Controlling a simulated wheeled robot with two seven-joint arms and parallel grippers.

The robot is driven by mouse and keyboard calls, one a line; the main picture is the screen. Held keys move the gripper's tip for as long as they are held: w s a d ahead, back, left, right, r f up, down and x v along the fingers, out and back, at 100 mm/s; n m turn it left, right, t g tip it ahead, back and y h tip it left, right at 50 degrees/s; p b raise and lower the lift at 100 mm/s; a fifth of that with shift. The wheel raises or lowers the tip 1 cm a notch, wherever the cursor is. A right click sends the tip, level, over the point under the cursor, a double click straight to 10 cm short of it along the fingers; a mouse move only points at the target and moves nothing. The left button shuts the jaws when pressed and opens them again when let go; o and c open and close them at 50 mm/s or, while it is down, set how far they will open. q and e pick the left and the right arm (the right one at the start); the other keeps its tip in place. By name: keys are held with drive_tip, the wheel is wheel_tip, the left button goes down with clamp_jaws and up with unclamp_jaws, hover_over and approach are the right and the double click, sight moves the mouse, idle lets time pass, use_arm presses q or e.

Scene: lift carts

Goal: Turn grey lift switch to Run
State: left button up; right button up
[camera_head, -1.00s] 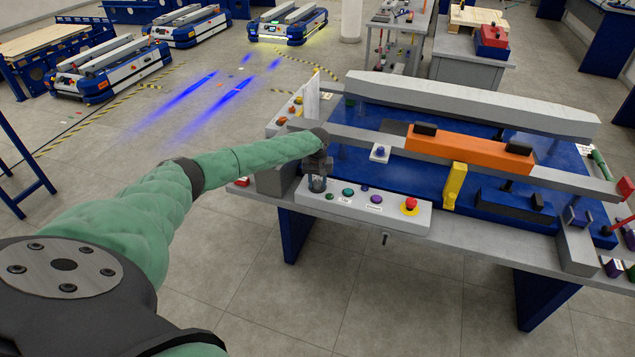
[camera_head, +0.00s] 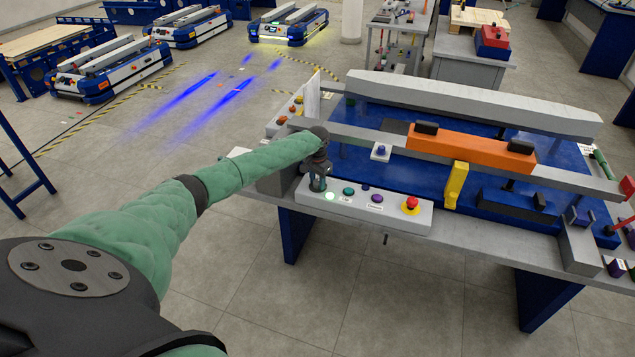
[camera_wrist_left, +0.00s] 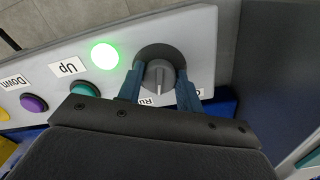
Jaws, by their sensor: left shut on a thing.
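The grey lift switch (camera_wrist_left: 160,74) is a round knob with a raised pointer on the light grey control panel (camera_head: 405,218). My left gripper (camera_wrist_left: 161,88) is shut on the knob, with one blue finger on each side; it also shows in the head view (camera_head: 318,184), at the panel's left end. In the wrist view the pointer runs nearly straight down toward a partly hidden label starting "Ru". Another label beside the right finger is mostly covered. A round green light (camera_wrist_left: 104,56) beside the switch is lit. My right gripper is not in view.
Beside the light sit a teal Up button (camera_wrist_left: 84,89), a purple Down button (camera_wrist_left: 34,103) and a red stop button (camera_head: 411,203). A yellow block (camera_head: 455,186) and an orange bar (camera_head: 470,150) stand behind the panel. Open floor lies in front of the table.

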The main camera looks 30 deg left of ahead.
use_arm(q)
drive_tip(key=shift+m, duration=1.5)
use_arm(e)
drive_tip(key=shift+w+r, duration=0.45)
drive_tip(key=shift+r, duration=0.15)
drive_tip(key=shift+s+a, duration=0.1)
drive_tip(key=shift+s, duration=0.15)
use_arm(q)
drive_tip(key=o, duration=1)
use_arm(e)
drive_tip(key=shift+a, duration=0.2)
use_arm(q)
drive_tip(key=shift+r+b, duration=0.1)
drive_tip(key=shift+b, duration=0.2)
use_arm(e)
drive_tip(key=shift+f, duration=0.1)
